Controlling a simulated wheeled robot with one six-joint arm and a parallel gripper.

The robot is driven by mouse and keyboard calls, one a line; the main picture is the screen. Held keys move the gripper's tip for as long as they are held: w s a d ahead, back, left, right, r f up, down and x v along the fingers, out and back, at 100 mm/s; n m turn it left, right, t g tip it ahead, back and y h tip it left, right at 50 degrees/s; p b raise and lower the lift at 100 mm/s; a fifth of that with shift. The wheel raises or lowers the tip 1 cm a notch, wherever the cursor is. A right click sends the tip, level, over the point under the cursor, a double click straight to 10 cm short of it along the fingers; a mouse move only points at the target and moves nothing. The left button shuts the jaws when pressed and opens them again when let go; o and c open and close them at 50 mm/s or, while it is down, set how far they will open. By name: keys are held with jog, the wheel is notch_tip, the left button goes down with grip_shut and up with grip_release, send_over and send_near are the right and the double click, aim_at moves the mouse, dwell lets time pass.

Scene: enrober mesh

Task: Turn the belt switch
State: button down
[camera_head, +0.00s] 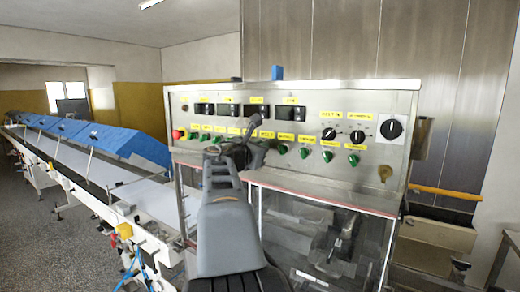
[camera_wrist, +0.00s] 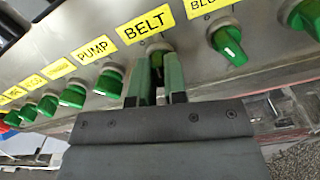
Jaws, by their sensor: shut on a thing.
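The belt switch (camera_wrist: 157,58) is a green knob under the yellow BELT label (camera_wrist: 146,25) in the wrist view. My gripper (camera_wrist: 158,78) is shut on it, with one finger on each side. The fingers hide much of the knob, so I cannot tell which way it points. In the head view my gripper (camera_head: 256,143) reaches the control panel (camera_head: 225,98), and my arm and gripper cover the belt switch there.
To the left of the belt switch is the green PUMP knob (camera_wrist: 109,80); to its right is another green knob (camera_wrist: 228,42). A red button (camera_head: 179,134) sits at the panel's left end. Black dials (camera_head: 391,129) are at the right. A long conveyor (camera_head: 110,175) runs left.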

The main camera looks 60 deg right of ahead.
jog(key=shift+n, duration=4.5)
jog(key=c, duration=1.2)
grip_release()
jog(key=shift+o, duration=0.2)
jog(key=a+b, duration=0.4)
jog(key=a, duration=1)
jog(key=shift+w+d, duration=0.1)
